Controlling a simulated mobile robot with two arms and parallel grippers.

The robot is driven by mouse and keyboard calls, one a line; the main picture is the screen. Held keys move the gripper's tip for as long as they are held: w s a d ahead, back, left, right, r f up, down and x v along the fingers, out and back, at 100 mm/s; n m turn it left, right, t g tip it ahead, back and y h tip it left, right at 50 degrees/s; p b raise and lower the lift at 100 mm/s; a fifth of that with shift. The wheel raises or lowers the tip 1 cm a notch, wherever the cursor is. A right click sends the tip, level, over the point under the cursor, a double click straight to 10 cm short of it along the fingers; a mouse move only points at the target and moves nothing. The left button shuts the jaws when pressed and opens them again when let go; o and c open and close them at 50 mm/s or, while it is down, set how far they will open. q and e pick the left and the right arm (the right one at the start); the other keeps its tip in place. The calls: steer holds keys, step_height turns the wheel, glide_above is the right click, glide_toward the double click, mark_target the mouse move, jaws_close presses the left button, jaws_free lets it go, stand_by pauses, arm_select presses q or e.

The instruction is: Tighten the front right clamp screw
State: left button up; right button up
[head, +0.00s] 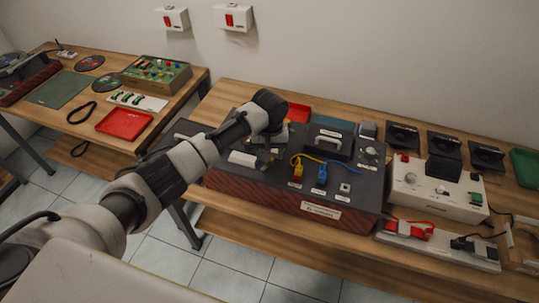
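My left arm reaches in from the left over a large box unit (330,217) with a dark top panel and a reddish patterned front. My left gripper (266,139) is at the left part of that panel, among small metal and pale parts. Its fingers are too small and too covered by my wrist to tell whether they are open or shut. A pale block (243,159) lies just left of it. I cannot make out the front right clamp screw; the clamp area is small and partly hidden by my arm. My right gripper is not in view.
Yellow (297,171) and blue (322,174) connectors with cables, a black handle (328,143) and a dial (371,152) are on the panel. A white unit (437,189) stands to the right. A red tray (124,123) is on the left table. A gap separates the tables.

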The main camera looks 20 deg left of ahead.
arm_select(q)
steer(key=shift+f, duration=1.5)
steer(key=shift+c, duration=0.5)
steer(key=c, duration=0.8)
